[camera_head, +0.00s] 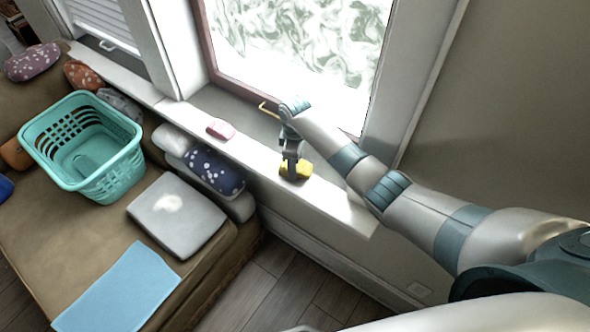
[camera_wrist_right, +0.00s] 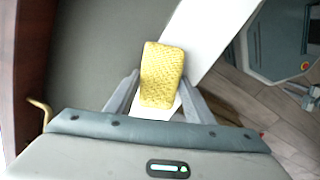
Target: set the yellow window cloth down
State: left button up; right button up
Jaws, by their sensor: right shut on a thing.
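The yellow window cloth (camera_head: 302,168) is at the white window sill, near the sill's front edge in the head view. In the right wrist view the cloth (camera_wrist_right: 162,72) is a textured yellow block between the two fingers. My right gripper (camera_head: 292,166) points down and is shut on the cloth, hiding part of it; its fingers also show in the wrist view (camera_wrist_right: 160,90). The cloth is over or on the sill (camera_head: 330,200); I cannot tell whether it touches.
A pink item (camera_head: 221,129) lies on the sill to the left. A yellow window handle (camera_head: 268,109) sticks out behind the gripper. Below left is a sofa with cushions (camera_head: 178,215), a teal basket (camera_head: 125,175) and a blue cloth (camera_head: 118,290). The sill right of the gripper is clear.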

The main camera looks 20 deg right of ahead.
jog(key=shift+f, duration=0.4)
jog(key=o, duration=1.4)
jog(key=shift+r, duration=0.2)
notch_tip(320, 180, up, 12)
jog(key=p, duration=1.2)
jog(key=shift+f, duration=0.1)
